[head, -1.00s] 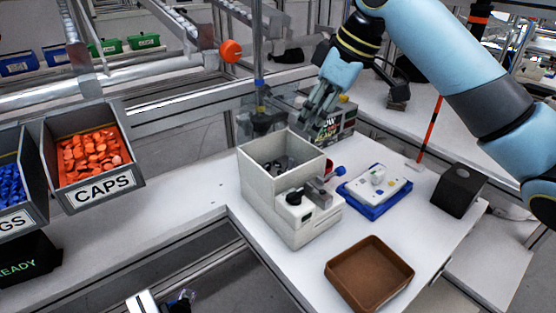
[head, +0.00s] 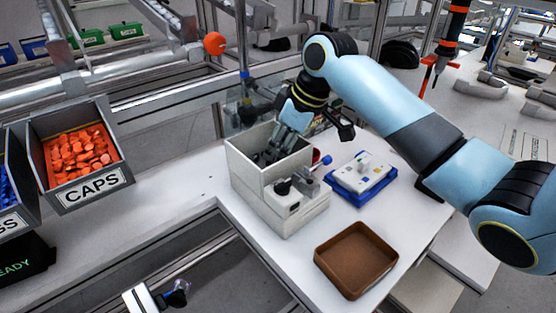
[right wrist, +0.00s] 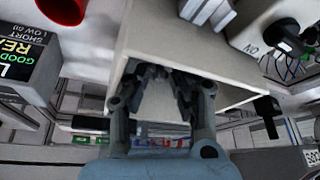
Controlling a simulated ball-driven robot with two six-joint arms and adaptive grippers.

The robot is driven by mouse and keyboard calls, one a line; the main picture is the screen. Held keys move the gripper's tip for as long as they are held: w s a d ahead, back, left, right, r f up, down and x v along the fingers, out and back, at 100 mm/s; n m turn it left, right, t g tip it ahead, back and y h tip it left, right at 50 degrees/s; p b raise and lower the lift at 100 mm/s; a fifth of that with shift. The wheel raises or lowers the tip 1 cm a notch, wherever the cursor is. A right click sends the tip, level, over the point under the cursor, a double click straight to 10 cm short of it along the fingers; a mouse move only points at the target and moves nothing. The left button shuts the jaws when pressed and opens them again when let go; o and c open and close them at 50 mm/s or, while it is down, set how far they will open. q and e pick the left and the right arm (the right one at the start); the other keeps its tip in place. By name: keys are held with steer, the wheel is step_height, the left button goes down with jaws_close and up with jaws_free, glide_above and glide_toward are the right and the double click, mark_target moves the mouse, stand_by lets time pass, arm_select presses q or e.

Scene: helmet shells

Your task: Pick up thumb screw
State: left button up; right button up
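My right gripper (head: 276,150) reaches down into the open top of the pale grey bin (head: 246,168) in the head view. In the right wrist view its two fingers (right wrist: 160,78) stand apart, with their tips inside the bin (right wrist: 228,58). I see nothing clearly held between them. Dark small parts lay in this bin earlier; now the fingers and bin wall mostly hide them, and I cannot pick out a single thumb screw. My left gripper is not in view.
A blue tray with a white plate (head: 362,172) stands to the right. An empty brown tray (head: 356,260) lies in front. The caps bin (head: 80,155) is at left.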

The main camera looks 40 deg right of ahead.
jaws_close()
